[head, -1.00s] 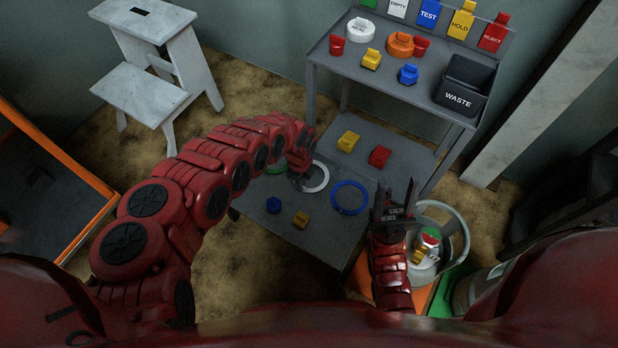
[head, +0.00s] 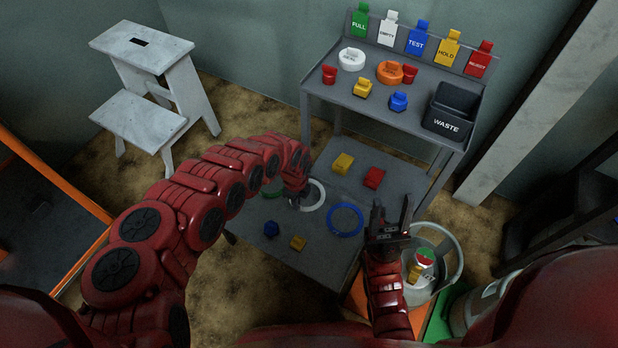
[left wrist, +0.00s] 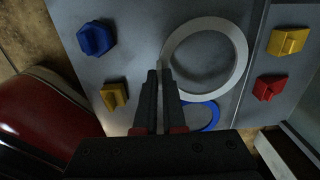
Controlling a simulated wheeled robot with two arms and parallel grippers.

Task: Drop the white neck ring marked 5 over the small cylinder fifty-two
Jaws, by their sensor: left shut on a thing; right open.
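The white neck ring (head: 321,200) lies at the lower grey shelf, between a green ring and a blue ring; its mark is not readable. My left gripper (head: 297,201) is at the ring's left side in the head view. In the left wrist view, its fingers (left wrist: 160,78) are shut on the near-left rim of the white ring (left wrist: 243,50). My right gripper (head: 391,212) is open and empty, pointing up beside a small cylinder (head: 420,284) with a red and green valve and a round metal collar. No number on this cylinder is legible.
The blue ring (head: 331,226), blue block (head: 271,229) and yellow block (head: 298,243) lie on the lower shelf. The bench top holds more rings, coloured pieces, tags and a black waste bin (head: 452,111). A grey step stool (head: 140,95) stands at the back left.

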